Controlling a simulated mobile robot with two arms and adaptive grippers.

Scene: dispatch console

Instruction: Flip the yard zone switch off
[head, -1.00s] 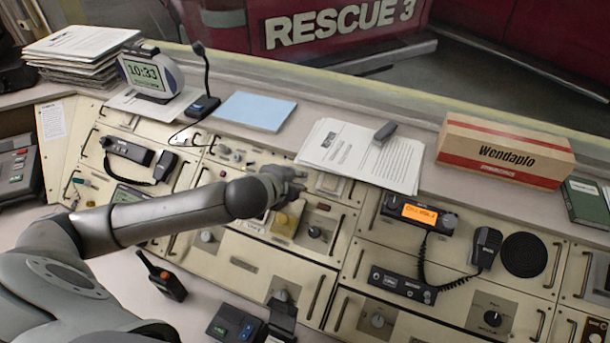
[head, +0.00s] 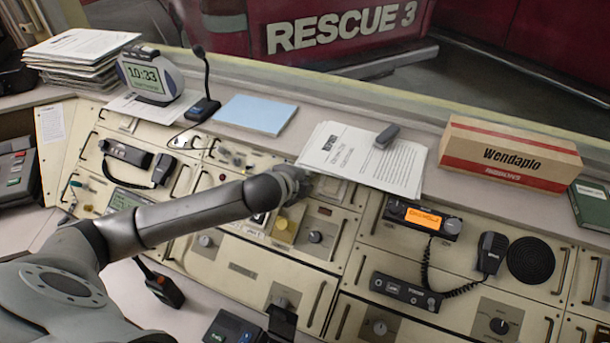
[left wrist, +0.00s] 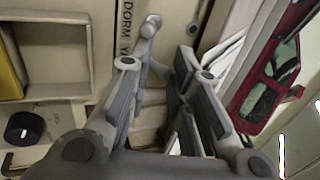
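My left gripper (head: 300,188) is over the middle of the cream console, just in front of the white papers. In the left wrist view its two fingers (left wrist: 167,85) are apart, with nothing clearly held between them. My right gripper is not in view.
A yellow button (head: 285,228) and a black knob (head: 316,237) are close to the gripper; the knob also shows in the left wrist view (left wrist: 24,129). White papers (head: 350,155) lie behind. A radio (head: 423,218) is to the right, and a desk microphone (head: 203,105) stands back left.

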